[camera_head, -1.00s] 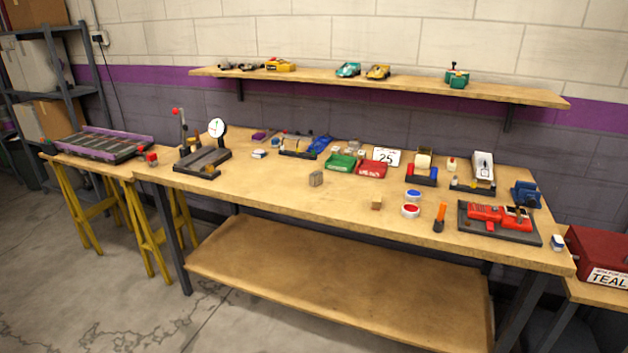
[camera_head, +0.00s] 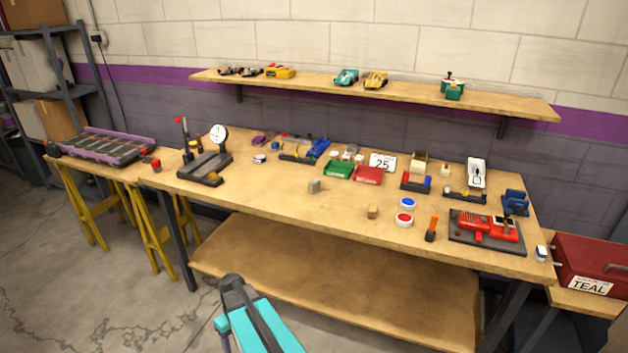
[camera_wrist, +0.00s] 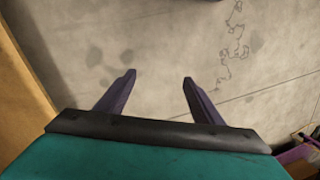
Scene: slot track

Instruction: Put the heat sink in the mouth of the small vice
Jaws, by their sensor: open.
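The heat sink looks to be the small grey block (camera_head: 314,186) standing alone near the front middle of the bench. The small vice looks to be the blue tool (camera_head: 515,203) at the bench's right end; its mouth is too small to make out. My gripper (camera_wrist: 159,77) is open in the wrist view, its two dark purple fingers apart with only bare floor beyond them. In the head view my teal arm reaches in at the bottom, in front of the bench and well away from both. The wrist view shows neither heat sink nor vice.
The wooden bench (camera_head: 270,194) has clear top around the grey block. To its right stand a wooden cube (camera_head: 372,212), two round tins, an orange-handled tool (camera_head: 432,229) and a tray with red parts (camera_head: 460,239). A lower shelf (camera_head: 330,275) lies under the bench.

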